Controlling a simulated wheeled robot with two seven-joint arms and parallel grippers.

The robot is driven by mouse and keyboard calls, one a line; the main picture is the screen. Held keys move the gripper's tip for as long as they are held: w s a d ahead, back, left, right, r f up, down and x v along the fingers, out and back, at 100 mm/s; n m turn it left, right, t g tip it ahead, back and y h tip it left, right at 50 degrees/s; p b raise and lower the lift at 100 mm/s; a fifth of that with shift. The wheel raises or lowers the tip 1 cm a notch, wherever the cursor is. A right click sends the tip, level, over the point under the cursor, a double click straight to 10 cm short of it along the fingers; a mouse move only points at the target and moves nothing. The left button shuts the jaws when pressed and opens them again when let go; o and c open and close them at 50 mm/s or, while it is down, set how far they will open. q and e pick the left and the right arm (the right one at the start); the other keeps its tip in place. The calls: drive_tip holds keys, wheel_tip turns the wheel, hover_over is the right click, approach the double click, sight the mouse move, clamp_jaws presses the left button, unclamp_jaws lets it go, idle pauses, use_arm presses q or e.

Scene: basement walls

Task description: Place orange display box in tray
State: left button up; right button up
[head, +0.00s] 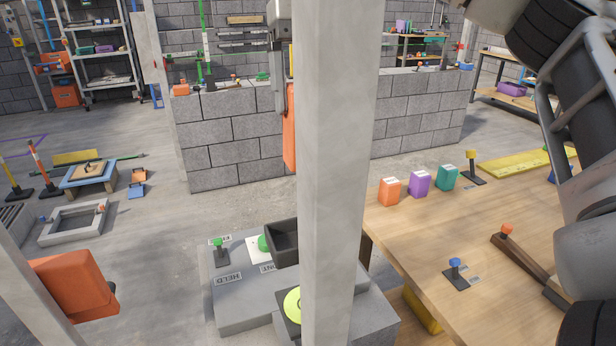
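The orange display box (389,191) stands upright on the wooden table (430,235), at the left end of a row with a purple box (419,184) and a teal box (447,177). A dark open tray (284,241) sits on a grey platform left of the table. A pale post hides the tray's right part. Links of my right arm fill the right edge, but I make out no fingertips there. My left gripper is not in view. No gripper is seen touching the orange box.
The pale post (335,150) stands close in front, between tray and table. A yellow plaque (520,162), a blue-knobbed stand (456,272) and an orange-knobbed dark bar (522,265) are on the table. Block walls (240,150) stand behind. The table's middle is mostly clear.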

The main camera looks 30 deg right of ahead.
use_arm(q)
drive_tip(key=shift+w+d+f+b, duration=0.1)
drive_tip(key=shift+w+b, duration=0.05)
drive_tip(key=shift+b, duration=0.35)
use_arm(e)
drive_tip(key=s+a+f, duration=0.4)
drive_tip(key=f, duration=0.5)
drive_tip(key=shift+s+a+f, duration=0.15)
drive_tip(key=shift+a+f, duration=0.1)
drive_tip(key=shift+a, duration=0.05)
drive_tip(key=o, duration=1.4)
drive_tip(key=shift+f, duration=0.1)
drive_tip(key=shift+o, duration=0.2)
use_arm(q)
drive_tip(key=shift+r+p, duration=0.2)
drive_tip(key=shift+p, duration=0.3)
use_arm(e)
drive_tip(key=v, duration=1.2)
drive_tip(key=shift+d, duration=0.1)
